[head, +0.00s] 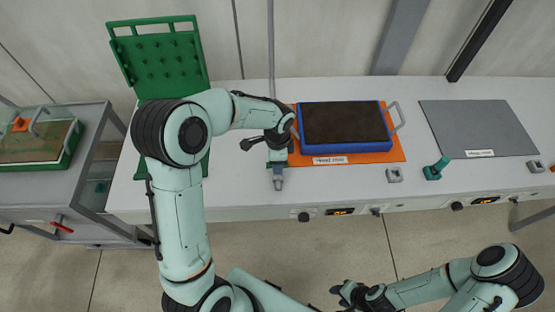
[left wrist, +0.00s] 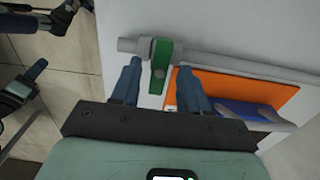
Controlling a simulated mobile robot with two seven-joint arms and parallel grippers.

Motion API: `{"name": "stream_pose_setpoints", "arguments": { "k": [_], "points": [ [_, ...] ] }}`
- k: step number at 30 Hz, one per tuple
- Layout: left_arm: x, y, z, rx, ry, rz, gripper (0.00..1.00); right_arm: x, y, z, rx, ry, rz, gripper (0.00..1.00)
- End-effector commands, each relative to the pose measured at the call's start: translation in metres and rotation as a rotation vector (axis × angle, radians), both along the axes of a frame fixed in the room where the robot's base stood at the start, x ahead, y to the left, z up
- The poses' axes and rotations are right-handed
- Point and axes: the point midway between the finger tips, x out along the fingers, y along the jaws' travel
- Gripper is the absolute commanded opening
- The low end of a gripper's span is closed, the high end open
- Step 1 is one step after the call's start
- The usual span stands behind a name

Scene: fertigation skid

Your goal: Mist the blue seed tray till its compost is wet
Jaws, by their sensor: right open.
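The blue seed tray (head: 312,145) sits on an orange mat (head: 372,157) on the white bench. Its compost (head: 343,121) is dark brown and looks even; I cannot tell how wet it is. My left gripper (head: 278,168) is left of the tray, over the bench. In the left wrist view its fingers (left wrist: 158,85) are apart, with a green lever (left wrist: 161,60) on a grey pipe (left wrist: 215,56) just beyond and between them; contact is not clear. The tray's blue corner (left wrist: 245,108) shows there too. My right gripper (head: 346,293) is open and empty, low over the floor.
A grey mat (head: 480,128) lies to the right, with a small teal fitting (head: 435,169) and a grey block (head: 394,174) nearby. A green pegged panel (head: 160,58) stands at the back left.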

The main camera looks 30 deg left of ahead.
Motion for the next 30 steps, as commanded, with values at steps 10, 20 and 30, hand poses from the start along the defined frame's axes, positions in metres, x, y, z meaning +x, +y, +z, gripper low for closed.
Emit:
{"name": "stream_pose_setpoints", "arguments": {
  "k": [10, 20, 30],
  "points": [
    [0.001, 0.0, 0.01, -0.001, -0.003, 0.002, 0.45, 0.001, 0.0, 0.001, 0.0, -0.001, 0.0, 0.43],
    [0.001, 0.0, 0.081, -0.001, -0.006, 0.003, 0.45, 0.008, 0.0, 0.008, 0.0, -0.009, 0.0, 0.43],
    [0.0, 0.0, 0.13, -0.001, -0.003, 0.0, 0.45, 0.013, 0.0, 0.013, 0.0, -0.016, 0.0, 0.43]
  ]
}}
